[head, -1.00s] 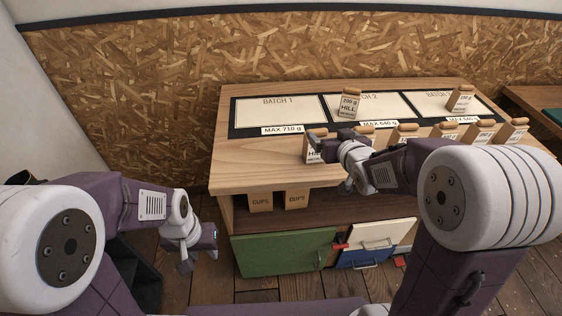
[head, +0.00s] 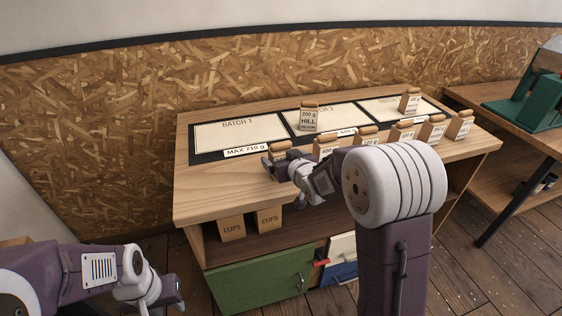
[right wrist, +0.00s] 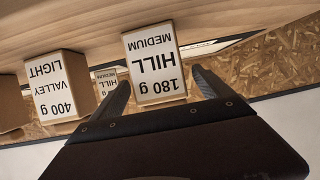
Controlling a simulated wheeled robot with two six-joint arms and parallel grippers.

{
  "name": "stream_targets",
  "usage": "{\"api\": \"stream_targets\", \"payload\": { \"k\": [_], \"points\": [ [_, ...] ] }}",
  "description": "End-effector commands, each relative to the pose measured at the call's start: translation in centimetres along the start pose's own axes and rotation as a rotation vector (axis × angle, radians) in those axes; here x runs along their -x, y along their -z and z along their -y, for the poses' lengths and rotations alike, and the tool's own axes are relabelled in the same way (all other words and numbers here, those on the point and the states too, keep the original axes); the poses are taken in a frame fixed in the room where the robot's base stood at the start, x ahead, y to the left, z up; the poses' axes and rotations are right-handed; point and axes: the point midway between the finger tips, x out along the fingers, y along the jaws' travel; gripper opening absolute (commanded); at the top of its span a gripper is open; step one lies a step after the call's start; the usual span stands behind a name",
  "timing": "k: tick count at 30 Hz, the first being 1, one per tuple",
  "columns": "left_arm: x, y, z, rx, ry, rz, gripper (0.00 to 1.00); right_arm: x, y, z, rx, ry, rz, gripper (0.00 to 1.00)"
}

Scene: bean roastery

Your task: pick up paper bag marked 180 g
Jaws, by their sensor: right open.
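The paper bag marked 180 g, HILL MEDIUM (right wrist: 155,65), stands on the wooden counter and appears upside down in the right wrist view. In the head view only the top of this bag (head: 281,147) shows clearly, behind my right gripper (head: 272,168). My right gripper (right wrist: 164,92) is open, its fingers on either side of the bag's label face. I cannot tell whether they touch it. My left gripper (head: 174,296) is low at the left, away from the counter; its jaws are too unclear to judge.
A 400 g VALLEY LIGHT bag (right wrist: 58,86) stands beside the 180 g bag. A 200 g HILL bag (head: 308,121) stands on the batch mat (head: 201,153), and another bag (head: 411,102) stands farther right. Several bags line the front. CUPS boxes (head: 231,229) sit below.

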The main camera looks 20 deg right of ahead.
Motion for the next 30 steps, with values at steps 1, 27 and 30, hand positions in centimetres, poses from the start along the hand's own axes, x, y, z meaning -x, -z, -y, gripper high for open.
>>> {"api": "stream_targets", "payload": {
  "k": [1,27,30],
  "points": [
    [-0.1,0.0,0.0,0.000,0.000,0.000,0.36,-0.8,0.0,0.0,0.000,0.001,0.000,0.89],
    [-0.2,0.0,0.0,0.000,0.000,0.000,0.36,-4.8,0.1,-0.2,0.000,0.001,0.000,0.15],
    [-0.1,0.0,0.0,0.000,0.000,0.000,0.36,-4.7,0.4,-0.2,0.000,0.001,-0.001,0.15]
  ]
}}
